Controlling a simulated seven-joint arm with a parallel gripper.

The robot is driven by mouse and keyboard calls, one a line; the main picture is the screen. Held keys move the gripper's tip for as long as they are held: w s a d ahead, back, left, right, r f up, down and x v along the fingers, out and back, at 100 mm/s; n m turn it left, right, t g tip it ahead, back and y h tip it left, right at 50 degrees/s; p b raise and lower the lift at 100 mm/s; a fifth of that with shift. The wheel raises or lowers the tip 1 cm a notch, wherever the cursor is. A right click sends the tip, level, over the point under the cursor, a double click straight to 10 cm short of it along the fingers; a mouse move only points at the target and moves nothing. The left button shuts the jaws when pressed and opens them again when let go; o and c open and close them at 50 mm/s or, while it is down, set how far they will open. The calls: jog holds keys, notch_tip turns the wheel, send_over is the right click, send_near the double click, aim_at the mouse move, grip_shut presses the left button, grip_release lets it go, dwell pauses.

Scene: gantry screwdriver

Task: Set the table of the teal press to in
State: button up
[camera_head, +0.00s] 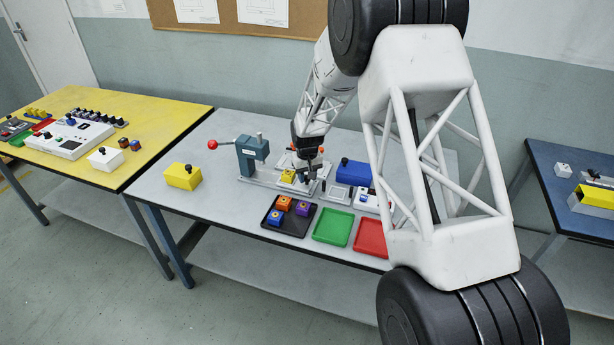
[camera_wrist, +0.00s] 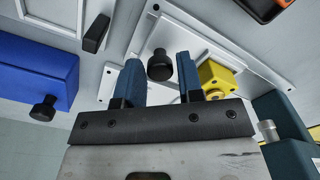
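The teal press (camera_head: 251,157) stands at the back of the grey table, with a red-knobbed lever (camera_head: 212,144) on its left. Its base reaches right under my gripper (camera_head: 308,172). In the wrist view, my gripper (camera_wrist: 160,82) is open, with its blue fingertips on either side of a black knob (camera_wrist: 160,66). The knob stands on a pale plate (camera_wrist: 222,52), and I cannot tell whether the fingers touch it. A yellow part (camera_wrist: 217,76) sits beside the right finger; it also shows in the head view (camera_head: 288,176). A teal press part (camera_wrist: 282,120) fills the wrist view's right edge.
A blue box (camera_head: 353,172) with a black knob stands right of my gripper. In front lie a black tray (camera_head: 290,229) with several coloured blocks, a green tray (camera_head: 333,227) and a red tray (camera_head: 371,237). A yellow box (camera_head: 182,176) stands at the left.

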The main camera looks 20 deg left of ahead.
aim_at(289, 172)
grip_shut()
jog(key=shift+a, duration=3.45)
jog(key=shift+o, duration=2.1)
grip_release()
jog(key=shift+r, duration=0.1)
jog(key=shift+r, duration=3.8)
